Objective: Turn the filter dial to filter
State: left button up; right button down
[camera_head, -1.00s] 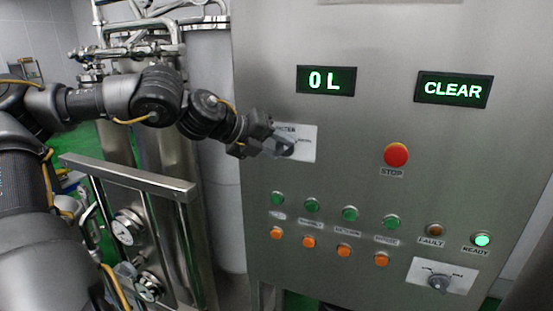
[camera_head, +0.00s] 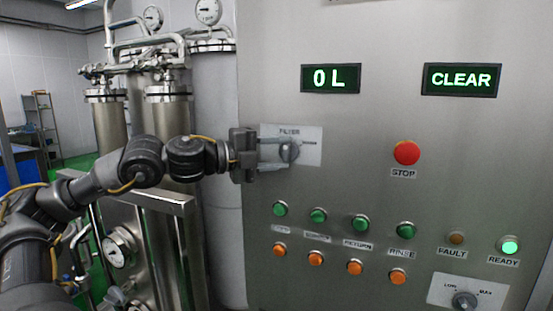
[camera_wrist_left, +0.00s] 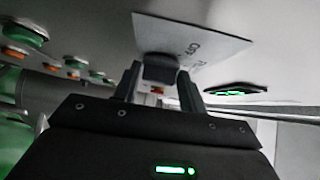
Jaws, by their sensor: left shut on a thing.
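The filter dial (camera_head: 289,152) is a dark grey knob on a white plate marked FILTER (camera_head: 308,133), at the upper left of the steel control panel. My left gripper (camera_head: 285,153) reaches it from the left and is shut on the knob, one finger above and one below. In the left wrist view the knob (camera_wrist_left: 160,67) sits between the two finger ends, in front of the white plate (camera_wrist_left: 190,32). The dial's exact setting is hard to read because the fingers cover part of it. My right gripper is not in view.
The panel (camera_head: 370,125) also has a 0 L display (camera_head: 330,79), a CLEAR display (camera_head: 461,80), a red STOP button (camera_head: 406,153) and a lit green READY lamp (camera_head: 510,247). Rows of green and orange buttons lie below. A second dial (camera_head: 464,301) is at lower right. Steel pipework (camera_head: 150,75) stands left.

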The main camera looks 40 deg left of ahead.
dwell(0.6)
pick_arm(q)
jog(key=o, duration=0.9)
jog(key=shift+w, duration=0.1)
jog(key=shift+b+v, duration=0.8)
jog(key=shift+b, duration=0.3)
jog(key=b+v, duration=0.7)
jog(key=v, duration=0.2)
jog(key=shift+f+b, duration=0.25)
jog(key=shift+b, duration=0.1)
